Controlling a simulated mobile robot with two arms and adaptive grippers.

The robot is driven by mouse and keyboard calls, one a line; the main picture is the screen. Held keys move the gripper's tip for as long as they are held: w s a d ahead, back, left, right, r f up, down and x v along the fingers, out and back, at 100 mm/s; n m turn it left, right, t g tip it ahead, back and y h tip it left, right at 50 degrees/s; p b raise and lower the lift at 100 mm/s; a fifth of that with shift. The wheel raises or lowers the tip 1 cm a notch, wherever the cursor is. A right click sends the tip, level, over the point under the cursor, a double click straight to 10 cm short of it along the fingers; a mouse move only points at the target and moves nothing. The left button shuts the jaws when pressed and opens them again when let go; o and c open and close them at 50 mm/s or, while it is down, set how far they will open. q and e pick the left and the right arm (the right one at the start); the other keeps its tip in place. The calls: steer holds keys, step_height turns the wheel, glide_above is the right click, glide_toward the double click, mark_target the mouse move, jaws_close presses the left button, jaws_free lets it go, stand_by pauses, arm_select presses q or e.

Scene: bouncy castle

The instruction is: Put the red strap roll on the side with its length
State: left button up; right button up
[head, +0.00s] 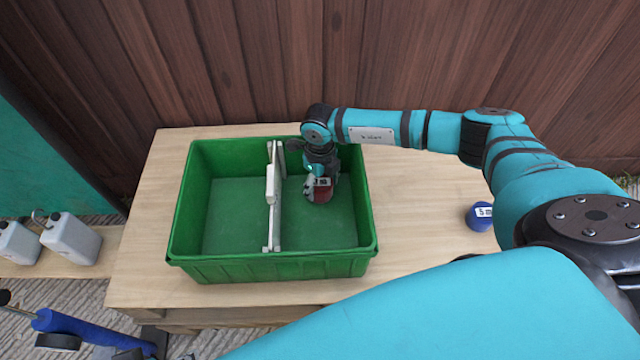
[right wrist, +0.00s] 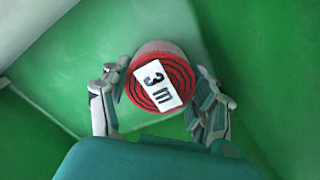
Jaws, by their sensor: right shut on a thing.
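The red strap roll (head: 323,190) is inside the right compartment of the green crate (head: 272,268). In the right wrist view the roll (right wrist: 160,62) shows a white label reading "3 m" on its coiled face. My right gripper (head: 320,182) reaches down into that compartment and is shut on the roll, with a finger on either side of it in the right wrist view (right wrist: 160,105). Whether the roll touches the crate floor cannot be told. A blue roll (head: 479,217) labelled "5 m" sits on the table right of the crate. My left gripper is not in view.
A white divider (head: 274,205) splits the crate into two compartments; the left one is empty. The wooden table (head: 420,200) is clear around the blue roll. White canisters (head: 70,238) stand at the far left. A wooden wall (head: 400,60) rises behind.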

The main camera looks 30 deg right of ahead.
mark_target(320, 182)
steer(key=shift+f, duration=0.15)
steer(key=o, duration=1.3)
steer(key=shift+c, duration=0.2)
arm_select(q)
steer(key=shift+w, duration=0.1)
arm_select(e)
step_height(320, 182, up, 6)
steer(key=shift+f+p, duration=0.1)
steer(key=shift+p, duration=0.75)
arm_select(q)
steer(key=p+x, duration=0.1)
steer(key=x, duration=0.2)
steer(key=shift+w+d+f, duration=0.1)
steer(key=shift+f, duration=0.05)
arm_select(e)
step_height(320, 182, up, 7)
steer(key=shift+f, duration=0.15)
